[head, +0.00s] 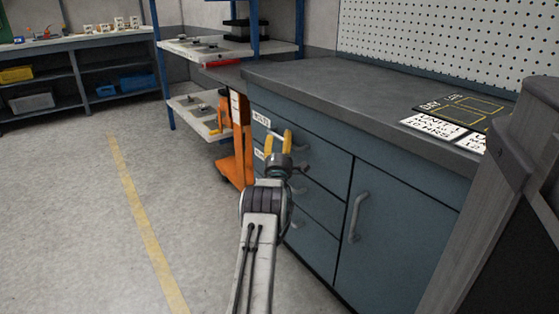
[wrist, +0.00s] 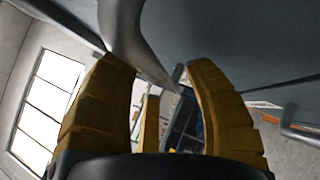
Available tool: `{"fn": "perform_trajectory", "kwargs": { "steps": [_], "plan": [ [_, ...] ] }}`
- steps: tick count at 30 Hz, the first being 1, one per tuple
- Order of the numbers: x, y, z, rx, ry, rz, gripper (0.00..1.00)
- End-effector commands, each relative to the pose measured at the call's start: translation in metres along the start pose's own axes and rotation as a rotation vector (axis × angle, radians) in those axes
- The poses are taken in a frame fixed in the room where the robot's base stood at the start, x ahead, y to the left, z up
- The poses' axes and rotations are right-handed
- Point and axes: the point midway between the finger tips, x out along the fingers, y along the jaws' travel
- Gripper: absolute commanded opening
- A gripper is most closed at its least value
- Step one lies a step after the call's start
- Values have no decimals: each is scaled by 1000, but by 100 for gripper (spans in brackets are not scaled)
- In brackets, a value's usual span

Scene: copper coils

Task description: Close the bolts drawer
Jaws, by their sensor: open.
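A blue-grey cabinet under the bench has a stack of drawers, with the top drawer (head: 325,163) beside my gripper. White labels (head: 261,118) sit on the drawer fronts, too small to read surely. My gripper (head: 279,141) is open at the upper drawer fronts, its yellow fingers pointing up and away. In the wrist view, a grey bar handle (wrist: 122,28) runs down between my open fingers (wrist: 160,100); I cannot tell whether they touch it. The gripper hides part of the drawers, and I cannot tell whether any drawer stands slightly out.
A cupboard door with a vertical handle (head: 357,216) is right of the drawers. The grey worktop (head: 330,85) carries a dark board and white cards. An orange truck (head: 235,160) and blue shelving (head: 168,65) stand beyond. The floor (head: 75,215) at left is clear.

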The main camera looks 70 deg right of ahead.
Motion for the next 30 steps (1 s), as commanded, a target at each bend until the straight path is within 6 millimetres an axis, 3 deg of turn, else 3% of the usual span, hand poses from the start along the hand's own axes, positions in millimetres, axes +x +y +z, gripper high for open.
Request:
{"fn": "perform_trajectory", "kwargs": {
  "steps": [21, 30],
  "plan": [
    [-87, -1, 0, 0, 0, -3, 47],
    [-106, 0, 1, 0, -1, 0, 47]
  ]
}}
